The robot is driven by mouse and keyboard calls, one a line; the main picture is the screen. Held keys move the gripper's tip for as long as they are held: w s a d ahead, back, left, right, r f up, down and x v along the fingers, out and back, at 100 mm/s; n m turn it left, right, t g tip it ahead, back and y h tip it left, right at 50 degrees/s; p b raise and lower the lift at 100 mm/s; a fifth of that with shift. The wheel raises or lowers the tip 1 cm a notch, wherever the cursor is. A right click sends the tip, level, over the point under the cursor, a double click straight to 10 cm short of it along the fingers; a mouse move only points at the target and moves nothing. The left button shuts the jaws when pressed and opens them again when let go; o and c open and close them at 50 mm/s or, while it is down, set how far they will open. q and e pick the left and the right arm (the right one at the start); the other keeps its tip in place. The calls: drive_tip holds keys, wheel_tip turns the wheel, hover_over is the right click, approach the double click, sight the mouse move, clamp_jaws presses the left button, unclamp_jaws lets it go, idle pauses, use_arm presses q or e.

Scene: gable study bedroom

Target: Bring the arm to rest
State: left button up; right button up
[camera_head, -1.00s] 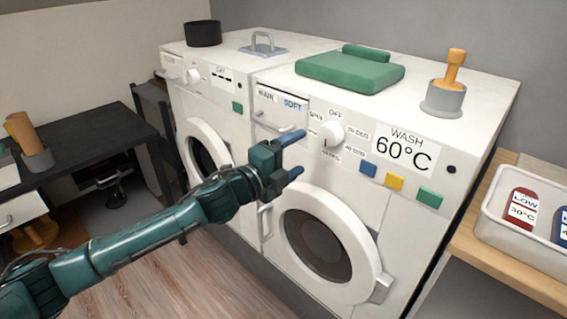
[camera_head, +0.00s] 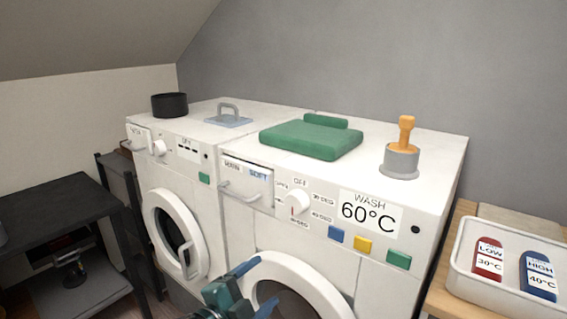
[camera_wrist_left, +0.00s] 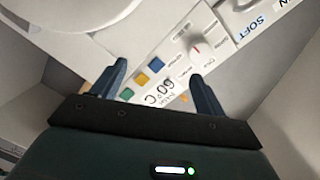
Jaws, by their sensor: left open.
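My left gripper (camera_head: 254,284) is low in the head view, in front of the round door of the right washing machine (camera_head: 232,218). Its blue fingers stand apart with nothing between them. In the left wrist view the open fingers (camera_wrist_left: 155,85) spread in front of the control panel, with the coloured buttons and the 60°C label beyond them. Most of my left arm is below the head view's edge. My right gripper is not in view.
A left machine (camera_head: 140,180) stands alongside. On top are a black pot (camera_head: 169,105), a green folded cloth (camera_head: 312,138) and an orange-handled stamp in a grey holder (camera_head: 402,150). A white tray (camera_head: 458,262) with red and blue tags is at right, a dark table (camera_head: 55,205) at left.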

use_arm(q)
drive_tip(key=s+a+f+n+g+y+p, duration=0.1)
drive_tip(key=s+a+f+n+y, duration=0.2)
drive_tip(key=s+f+n, duration=0.5)
drive_tip(key=s+a+f+n+g+y, duration=0.2)
drive_tip(key=s+a+f+n, duration=0.3)
drive_tip(key=s+f, duration=0.5)
drive_tip(key=s+n+y, duration=0.1)
drive_tip(key=s+n, duration=0.1)
drive_tip(key=s, duration=0.1)
drive_tip(key=shift+a+f+n+p, duration=0.15)
drive_tip(key=shift+n+p, duration=0.2)
drive_tip(key=shift+n, duration=0.05)
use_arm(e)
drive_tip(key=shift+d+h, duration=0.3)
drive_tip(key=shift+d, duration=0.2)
use_arm(q)
drive_tip(key=shift+s, duration=0.1)
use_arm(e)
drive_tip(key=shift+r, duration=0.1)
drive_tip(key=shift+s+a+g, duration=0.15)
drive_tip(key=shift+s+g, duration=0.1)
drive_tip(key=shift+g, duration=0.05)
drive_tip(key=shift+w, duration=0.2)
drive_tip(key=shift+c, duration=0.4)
